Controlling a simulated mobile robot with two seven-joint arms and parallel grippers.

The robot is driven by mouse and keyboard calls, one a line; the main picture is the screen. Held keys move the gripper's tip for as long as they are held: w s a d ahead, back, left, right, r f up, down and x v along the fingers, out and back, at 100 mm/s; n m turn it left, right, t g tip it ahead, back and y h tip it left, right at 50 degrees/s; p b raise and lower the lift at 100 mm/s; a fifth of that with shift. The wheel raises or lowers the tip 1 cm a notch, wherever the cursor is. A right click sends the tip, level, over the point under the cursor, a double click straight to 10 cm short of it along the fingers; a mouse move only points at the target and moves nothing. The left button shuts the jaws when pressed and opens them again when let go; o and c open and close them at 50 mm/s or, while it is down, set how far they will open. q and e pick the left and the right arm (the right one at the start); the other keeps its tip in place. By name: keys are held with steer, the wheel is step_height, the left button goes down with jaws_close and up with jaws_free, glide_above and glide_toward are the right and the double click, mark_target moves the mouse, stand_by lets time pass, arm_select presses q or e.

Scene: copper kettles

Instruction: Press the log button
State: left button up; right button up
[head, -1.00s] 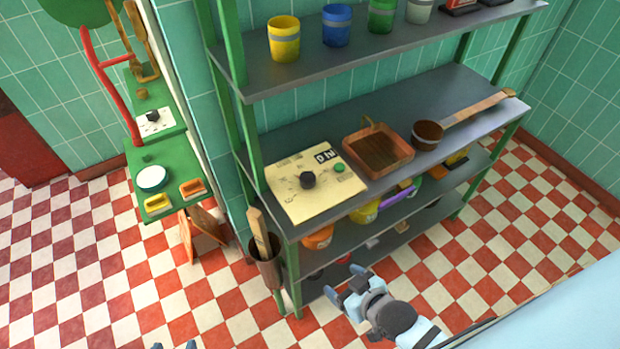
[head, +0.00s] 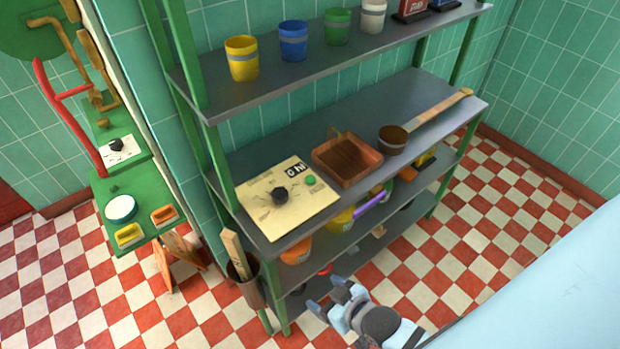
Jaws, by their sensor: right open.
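A cream panel (head: 300,220) lies on the middle shelf. I cannot read any label that names the log button. My right gripper (head: 326,296) is open and empty at the bottom of the view, in front of the shelf unit and apart from the panel. My left gripper is out of view.
The grey shelf unit (head: 300,132) has green posts. A holder (head: 246,284) with wooden tools hangs at the near left corner. Checkered floor (head: 450,270) is clear at right.

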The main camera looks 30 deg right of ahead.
jaws_close()
stand_by(0.3)
stand_by(1.5)
